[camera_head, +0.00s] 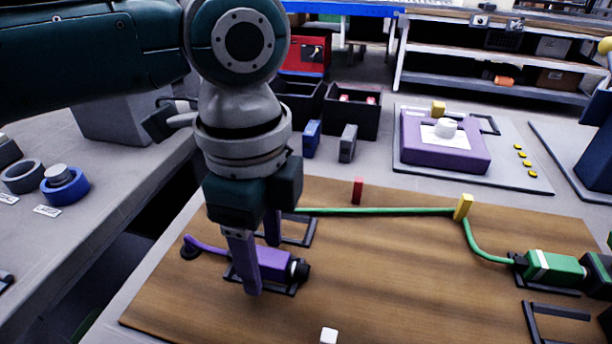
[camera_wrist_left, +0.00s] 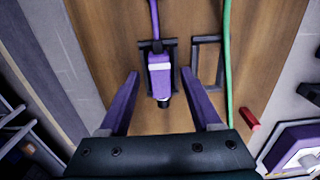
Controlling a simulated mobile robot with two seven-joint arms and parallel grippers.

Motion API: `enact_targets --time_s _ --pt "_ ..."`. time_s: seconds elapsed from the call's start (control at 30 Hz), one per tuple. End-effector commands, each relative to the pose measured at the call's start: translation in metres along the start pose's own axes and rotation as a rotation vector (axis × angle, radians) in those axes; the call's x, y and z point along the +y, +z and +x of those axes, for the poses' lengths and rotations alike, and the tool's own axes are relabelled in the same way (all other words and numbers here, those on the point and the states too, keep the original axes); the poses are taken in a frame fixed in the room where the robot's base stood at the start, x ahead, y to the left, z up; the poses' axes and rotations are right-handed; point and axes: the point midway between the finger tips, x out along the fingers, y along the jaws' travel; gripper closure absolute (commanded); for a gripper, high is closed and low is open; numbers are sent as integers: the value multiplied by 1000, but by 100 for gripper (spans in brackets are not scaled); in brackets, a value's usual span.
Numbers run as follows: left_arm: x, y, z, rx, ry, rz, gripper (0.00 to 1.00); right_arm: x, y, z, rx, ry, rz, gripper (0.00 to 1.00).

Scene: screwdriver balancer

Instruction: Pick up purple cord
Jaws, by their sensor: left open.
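The purple cord (camera_head: 208,246) lies at the left of the wooden board and ends in a purple plug body (camera_head: 273,262) with a black tip. The plug body rests in a dark frame-like holder. In the left wrist view the cord (camera_wrist_left: 154,22) runs up from the plug body (camera_wrist_left: 159,70), which has a pale band. My left gripper (camera_head: 262,268) is open, pointing down over the plug body. In the left wrist view its two purple fingers (camera_wrist_left: 160,76) stand apart on either side of the plug, with gaps. Whether they are level with it is unclear. My right gripper is not seen.
A green cord (camera_head: 380,211) crosses the board past a yellow clip (camera_head: 463,207) to a green plug (camera_head: 553,266). An empty dark frame (camera_head: 298,231) lies beside the purple plug. Dark bins (camera_head: 350,118) stand behind.

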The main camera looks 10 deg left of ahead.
Motion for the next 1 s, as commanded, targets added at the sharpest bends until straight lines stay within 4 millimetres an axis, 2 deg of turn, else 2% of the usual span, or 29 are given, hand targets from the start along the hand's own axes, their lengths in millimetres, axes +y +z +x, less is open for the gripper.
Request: enact_targets --time_s 0.23,0.8,1.0 --pt "0 0 2 1 -1 1 35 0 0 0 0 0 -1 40" --pt "0 0 2 1 0 0 98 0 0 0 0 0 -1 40" --pt "0 0 2 1 0 0 100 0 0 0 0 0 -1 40"
